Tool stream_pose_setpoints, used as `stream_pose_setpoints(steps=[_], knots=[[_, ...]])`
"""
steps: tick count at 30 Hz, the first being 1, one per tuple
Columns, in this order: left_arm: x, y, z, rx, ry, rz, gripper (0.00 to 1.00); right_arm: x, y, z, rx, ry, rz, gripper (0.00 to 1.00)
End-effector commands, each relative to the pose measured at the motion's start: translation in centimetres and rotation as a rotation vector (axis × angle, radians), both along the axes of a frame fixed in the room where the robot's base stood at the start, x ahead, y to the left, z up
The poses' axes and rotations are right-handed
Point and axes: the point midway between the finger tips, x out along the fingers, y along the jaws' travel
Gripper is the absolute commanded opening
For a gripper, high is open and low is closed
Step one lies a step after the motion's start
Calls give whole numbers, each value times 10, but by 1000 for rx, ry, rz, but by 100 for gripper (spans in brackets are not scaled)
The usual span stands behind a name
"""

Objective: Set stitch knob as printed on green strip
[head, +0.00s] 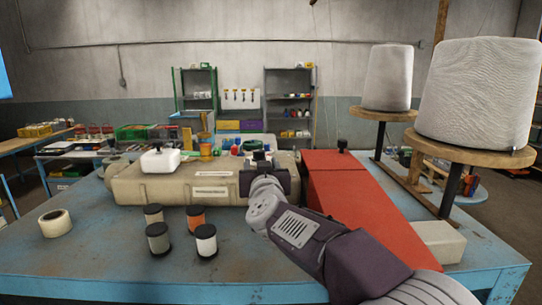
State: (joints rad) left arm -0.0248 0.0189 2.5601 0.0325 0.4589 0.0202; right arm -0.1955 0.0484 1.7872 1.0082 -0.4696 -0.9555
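A beige machine body (140,188) lies on the blue table, with two pale printed labels (210,191) on its front and top, too small to read. A red housing (350,185) joins it on the right, with a small black knob (343,145) on top. My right gripper (262,166) reaches in from the lower right, over the right end of the beige body. A dark piece shows at its tip; I cannot tell whether it is a knob or part of the gripper. Its fingers are hidden behind the wrist. I cannot make out a green strip. My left gripper is not in view.
Several thread spools (206,240) stand in front of the machine, and a tape roll (55,223) lies at the left. A white box (160,160) sits on the machine. Big white cones (480,95) stand on wooden discs at the right.

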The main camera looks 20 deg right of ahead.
Motion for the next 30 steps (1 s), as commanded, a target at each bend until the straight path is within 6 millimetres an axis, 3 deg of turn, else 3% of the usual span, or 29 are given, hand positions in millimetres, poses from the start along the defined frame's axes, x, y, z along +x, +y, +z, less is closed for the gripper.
stream_pose_setpoints(steps=[6,10,15,21,22,27,30], knots=[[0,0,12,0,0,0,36,46,-11,2,1,3,-4,54],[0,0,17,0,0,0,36,67,-15,2,0,1,-4,54],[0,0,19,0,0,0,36,78,-17,0,0,1,-3,54],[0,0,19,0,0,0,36,79,-17,0,1,0,-3,54],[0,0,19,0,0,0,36,79,-17,0,0,0,-3,51],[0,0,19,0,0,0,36,79,-17,0,0,0,-3,4],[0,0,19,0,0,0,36,79,-17,0,0,0,-4,0]])
